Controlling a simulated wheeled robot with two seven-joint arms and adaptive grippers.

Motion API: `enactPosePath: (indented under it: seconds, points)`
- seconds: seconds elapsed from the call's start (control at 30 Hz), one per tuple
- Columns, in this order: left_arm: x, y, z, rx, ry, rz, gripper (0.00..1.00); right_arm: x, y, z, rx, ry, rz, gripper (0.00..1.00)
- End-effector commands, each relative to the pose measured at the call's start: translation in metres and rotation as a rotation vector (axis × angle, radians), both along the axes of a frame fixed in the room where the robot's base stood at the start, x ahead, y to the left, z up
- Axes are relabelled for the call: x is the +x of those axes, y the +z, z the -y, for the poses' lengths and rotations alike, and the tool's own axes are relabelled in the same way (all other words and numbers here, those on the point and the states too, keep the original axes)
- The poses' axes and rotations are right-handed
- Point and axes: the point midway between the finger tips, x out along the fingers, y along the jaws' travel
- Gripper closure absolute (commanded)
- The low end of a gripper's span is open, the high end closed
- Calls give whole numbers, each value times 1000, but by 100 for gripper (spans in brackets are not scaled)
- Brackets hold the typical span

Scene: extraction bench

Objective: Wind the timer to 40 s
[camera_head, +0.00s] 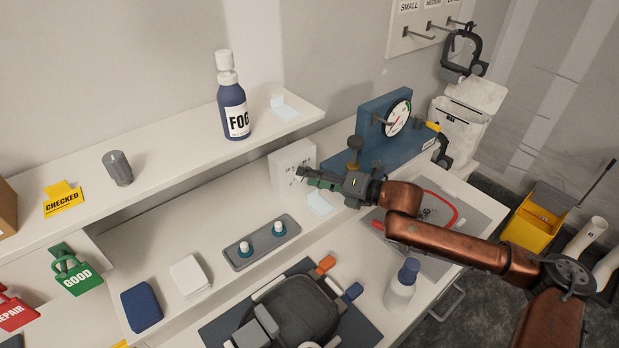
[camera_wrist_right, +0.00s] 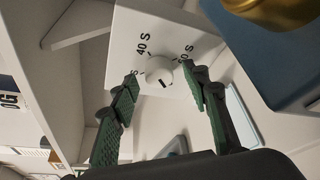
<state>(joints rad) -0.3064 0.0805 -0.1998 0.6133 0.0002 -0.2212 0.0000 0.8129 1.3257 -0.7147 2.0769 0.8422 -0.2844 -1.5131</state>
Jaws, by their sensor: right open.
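The timer is a white box (camera_head: 281,160) at the back of the bench, under the shelf end. In the right wrist view its face (camera_wrist_right: 190,28) shows a round white knob (camera_wrist_right: 160,72) with a dark mark on its lower part. A "40 S" label sits above the knob, with other partly covered labels to either side. My right gripper (camera_head: 304,178) is in front of the timer. Its green fingers (camera_wrist_right: 158,90) are open, one on each side of the knob, and look apart from it. My left gripper is not in view.
A blue gauge stand (camera_head: 373,120) stands right of the timer. A grey tray (camera_head: 237,260) with two small capped items lies in front. A fog bottle (camera_head: 233,108) stands on the shelf (camera_head: 180,138). A white bottle with a blue cap (camera_head: 400,292) stands near the front edge.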

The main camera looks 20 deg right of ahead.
Motion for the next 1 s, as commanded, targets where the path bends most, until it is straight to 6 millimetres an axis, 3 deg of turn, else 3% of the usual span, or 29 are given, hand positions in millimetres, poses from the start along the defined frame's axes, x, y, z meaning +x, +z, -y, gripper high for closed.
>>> enactPosePath:
  seconds: [0.2, 0.37, 1.0]
  points:
    - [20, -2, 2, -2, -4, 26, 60, 5, -1, -4, 0, -1, 1, 57]
    - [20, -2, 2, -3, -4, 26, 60, 5, -1, -4, 0, -1, 1, 57]
    - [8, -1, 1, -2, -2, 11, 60, 4, -1, -4, 0, -2, -1, 99]
